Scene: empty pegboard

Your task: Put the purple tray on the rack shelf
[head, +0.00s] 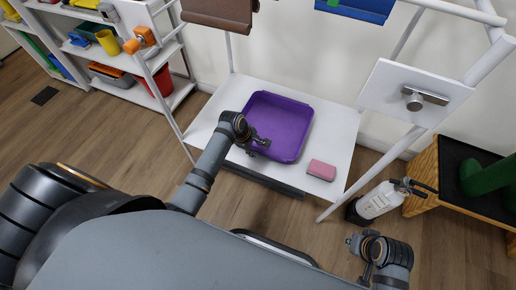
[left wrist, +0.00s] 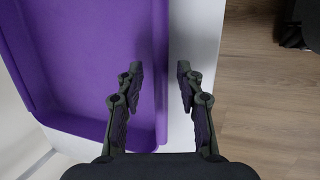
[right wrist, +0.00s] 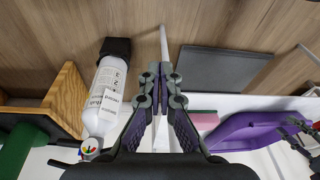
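The purple tray (head: 279,125) lies on the white bottom board (head: 217,107) of the rack. It also shows in the left wrist view (left wrist: 95,60) and at the right of the right wrist view (right wrist: 240,133). My left gripper (head: 262,143) is at the tray's near left rim. In the left wrist view my left gripper (left wrist: 159,80) is open, with the tray's rim running between its fingers; I cannot tell whether they touch it. My right gripper (head: 362,246) is low at the right, apart from the tray. In the right wrist view its fingertips (right wrist: 161,82) are together and empty.
A pink sponge (head: 321,170) lies on the board right of the tray. A fire extinguisher (head: 381,200) stands by the rack's right leg, beside a wooden stand (head: 424,176). Panels with a brown bin (head: 219,12) and a blue bin (head: 358,8) hang above. Shelves stand at left.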

